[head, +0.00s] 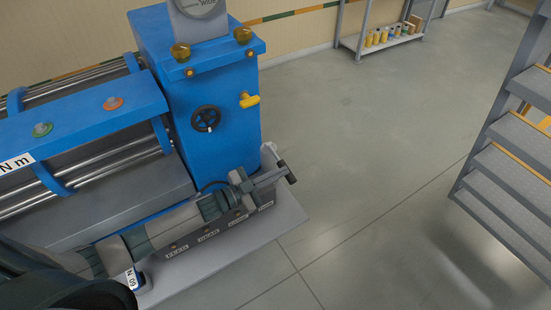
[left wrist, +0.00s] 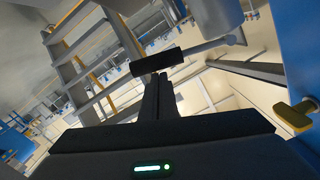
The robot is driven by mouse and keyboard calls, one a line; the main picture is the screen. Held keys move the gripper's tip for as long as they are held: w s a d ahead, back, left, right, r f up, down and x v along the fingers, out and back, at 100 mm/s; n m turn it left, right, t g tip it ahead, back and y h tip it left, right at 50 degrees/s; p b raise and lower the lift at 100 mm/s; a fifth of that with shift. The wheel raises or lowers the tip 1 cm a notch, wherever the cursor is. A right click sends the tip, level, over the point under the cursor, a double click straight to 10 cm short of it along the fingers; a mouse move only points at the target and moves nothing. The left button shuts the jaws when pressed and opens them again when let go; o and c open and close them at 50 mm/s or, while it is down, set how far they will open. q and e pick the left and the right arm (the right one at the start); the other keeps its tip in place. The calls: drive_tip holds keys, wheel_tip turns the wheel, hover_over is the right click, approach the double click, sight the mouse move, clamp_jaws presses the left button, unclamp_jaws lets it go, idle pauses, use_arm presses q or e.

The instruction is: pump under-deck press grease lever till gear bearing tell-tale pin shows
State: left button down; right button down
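The blue machine (head: 215,130) stands at left on a grey base plate (head: 215,255). A low bar with several small labels (head: 208,234) runs along its foot. My left gripper (head: 268,178) reaches along this bar to its far end. A dark crosswise bar (head: 283,164) shows at its tip. In the left wrist view, a black handle (left wrist: 157,62) on a grey rod (left wrist: 213,47) lies across the left fingertips (left wrist: 160,78). The fingers are together, with no visible gap; contact with the handle is unclear. My right gripper is out of view. I cannot make out a tell-tale pin.
Grey steps (head: 510,165) stand at right. A shelf with small containers (head: 385,37) is at the back. The floor between is clear.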

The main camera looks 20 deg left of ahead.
use_arm(q)
drive_tip(key=shift+a+f, duration=0.15)
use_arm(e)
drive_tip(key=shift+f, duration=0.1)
